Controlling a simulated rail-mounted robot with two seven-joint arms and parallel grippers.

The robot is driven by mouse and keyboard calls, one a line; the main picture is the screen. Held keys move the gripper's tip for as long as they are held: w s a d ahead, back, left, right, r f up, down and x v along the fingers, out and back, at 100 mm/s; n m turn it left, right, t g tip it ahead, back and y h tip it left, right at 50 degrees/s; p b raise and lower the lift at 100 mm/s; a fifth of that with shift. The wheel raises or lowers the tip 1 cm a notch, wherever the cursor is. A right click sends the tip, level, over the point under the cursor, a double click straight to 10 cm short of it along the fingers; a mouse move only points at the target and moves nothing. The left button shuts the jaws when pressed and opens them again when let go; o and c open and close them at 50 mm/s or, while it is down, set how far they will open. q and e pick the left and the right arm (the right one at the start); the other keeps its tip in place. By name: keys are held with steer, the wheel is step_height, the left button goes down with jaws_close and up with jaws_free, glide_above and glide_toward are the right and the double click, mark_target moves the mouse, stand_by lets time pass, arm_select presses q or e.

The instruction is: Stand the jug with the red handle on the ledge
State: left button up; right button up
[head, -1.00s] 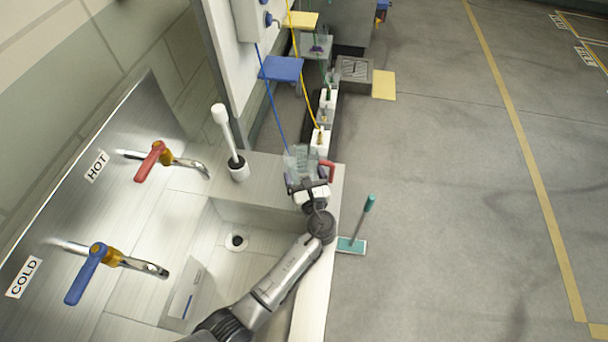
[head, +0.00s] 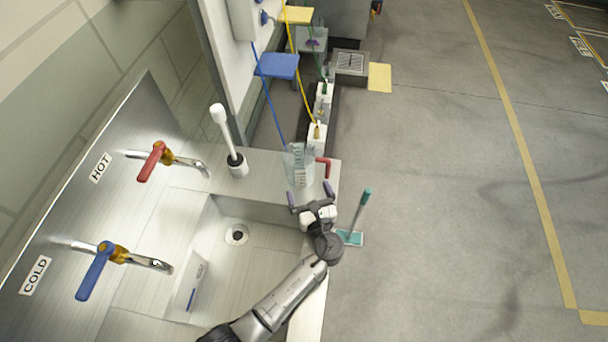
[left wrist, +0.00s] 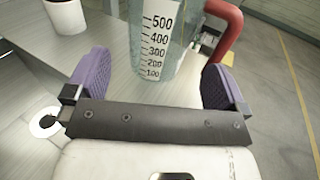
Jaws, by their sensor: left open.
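The clear jug (head: 298,165) with a red handle (head: 324,165) stands upright on the steel ledge (head: 265,180) at the sink's far end. In the left wrist view the jug (left wrist: 160,45) shows its measuring scale, with the red handle (left wrist: 228,32) at its right. My left gripper (head: 311,196) is open and empty, just on the near side of the jug, with a small gap between. Its purple fingertips (left wrist: 155,82) are spread apart in the wrist view, and the jug stands beyond them. My right gripper is not in view.
A white brush in a holder (head: 236,165) stands on the ledge left of the jug. The sink basin (head: 265,255) with its drain (head: 237,235) is in front. Red (head: 153,162) and blue (head: 97,270) tap levers are on the left. A teal squeegee (head: 352,236) is beyond the right edge.

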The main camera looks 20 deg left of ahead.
arm_select(q)
steer(key=shift+p+v, duration=0.45)
steer(key=shift+v, duration=1.85)
steer(key=shift+r, duration=0.1)
